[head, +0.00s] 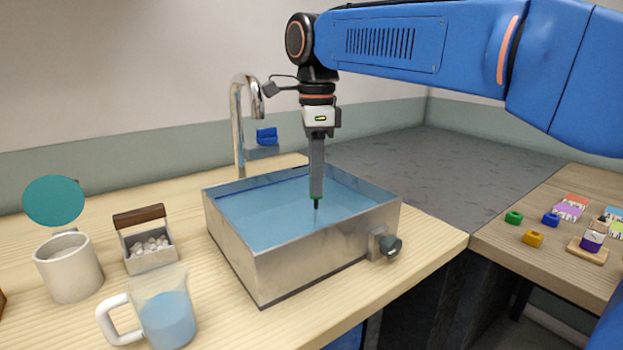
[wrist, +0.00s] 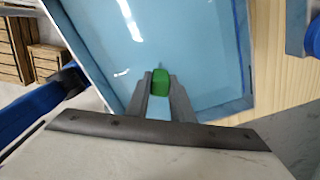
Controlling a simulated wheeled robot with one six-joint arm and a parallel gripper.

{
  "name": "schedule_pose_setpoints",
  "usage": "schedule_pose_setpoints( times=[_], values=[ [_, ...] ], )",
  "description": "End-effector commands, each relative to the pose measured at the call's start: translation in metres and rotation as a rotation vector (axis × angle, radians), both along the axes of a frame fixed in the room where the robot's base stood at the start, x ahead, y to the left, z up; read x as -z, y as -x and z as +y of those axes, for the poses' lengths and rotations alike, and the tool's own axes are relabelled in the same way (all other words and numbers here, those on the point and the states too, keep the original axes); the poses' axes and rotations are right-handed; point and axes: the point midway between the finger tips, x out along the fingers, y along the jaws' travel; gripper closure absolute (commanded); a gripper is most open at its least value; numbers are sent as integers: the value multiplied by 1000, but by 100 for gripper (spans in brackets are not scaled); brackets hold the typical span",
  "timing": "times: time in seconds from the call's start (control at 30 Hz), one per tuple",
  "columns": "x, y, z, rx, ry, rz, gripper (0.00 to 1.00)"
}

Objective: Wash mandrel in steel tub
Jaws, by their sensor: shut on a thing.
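The steel tub (head: 325,256) stands on the wooden counter, holding blue water; its wall and water also fill much of the wrist view (wrist: 210,108). My gripper (head: 316,190) points straight down over the tub and is shut on the mandrel's green end (wrist: 160,80). In the head view, the mandrel (head: 316,204) shows as a short dark tip below the fingers, roughly upright. It is at or just above the water; I cannot tell whether the tip is under the surface. The rest of the mandrel is hidden by the fingers.
A tap (head: 238,125) and a small ledge with a blue object (head: 266,136) stand behind the tub. A mug (head: 68,268), a bead caddy (head: 150,262) and a jug (head: 167,318) stand left. Coloured rings, including a green one (head: 513,217), lie on the right table.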

Motion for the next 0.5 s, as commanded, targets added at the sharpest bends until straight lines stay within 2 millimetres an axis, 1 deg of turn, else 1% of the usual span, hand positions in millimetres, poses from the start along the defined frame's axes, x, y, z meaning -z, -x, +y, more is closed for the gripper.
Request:
schedule_pose_setpoints(
  times=[0.5],
  values=[
    [-40, 0, 1, 0, 0, -1, 100]
  ],
)
